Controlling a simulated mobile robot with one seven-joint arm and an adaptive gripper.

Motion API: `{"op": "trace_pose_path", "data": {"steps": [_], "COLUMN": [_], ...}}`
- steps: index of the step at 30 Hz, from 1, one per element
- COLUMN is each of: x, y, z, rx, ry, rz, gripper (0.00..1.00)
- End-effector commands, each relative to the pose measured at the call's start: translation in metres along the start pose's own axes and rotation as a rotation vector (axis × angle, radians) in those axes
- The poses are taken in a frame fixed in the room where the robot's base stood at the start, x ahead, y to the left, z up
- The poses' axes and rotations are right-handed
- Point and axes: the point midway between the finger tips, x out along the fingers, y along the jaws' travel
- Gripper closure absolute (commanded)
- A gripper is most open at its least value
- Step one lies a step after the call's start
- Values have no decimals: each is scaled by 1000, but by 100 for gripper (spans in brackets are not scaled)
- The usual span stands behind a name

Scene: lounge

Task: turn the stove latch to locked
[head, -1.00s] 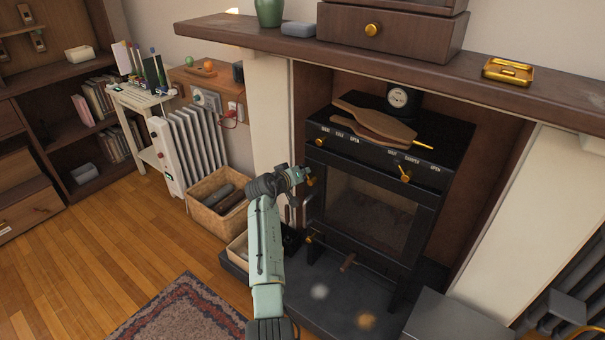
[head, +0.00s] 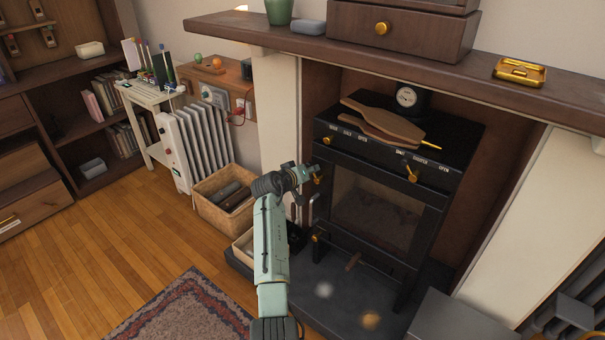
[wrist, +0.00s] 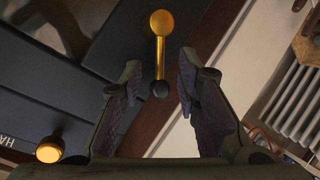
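The black stove (head: 375,215) stands in the fireplace with its glass door closed. Its brass latch (wrist: 160,48) shows in the wrist view as a short bar with a round knob at the top and a dark end between my fingers. In the head view a brass part at the door's left edge is mostly hidden by my gripper (head: 308,174). My gripper also shows in the wrist view (wrist: 159,74), open, with one finger on each side of the latch bar. I see gaps between the bar and both fingers. I cannot read a locked mark.
Another brass knob (wrist: 50,149) is near my left finger in the wrist view. A brass control (head: 411,172) is on the stove's front panel. A basket (head: 222,203) and radiator (head: 196,148) stand to the left. The mantel (head: 420,62) overhangs.

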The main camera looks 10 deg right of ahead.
Motion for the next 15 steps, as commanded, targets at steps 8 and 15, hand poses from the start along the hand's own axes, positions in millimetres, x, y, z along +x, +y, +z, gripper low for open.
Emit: {"op": "trace_pose_path", "data": {"steps": [8,15], "x": [-48,-95], "y": [-2,-1], "z": [0,0], "rx": [-1,0], "ry": [4,3], "rz": [-2,-2], "gripper": [70,70]}}
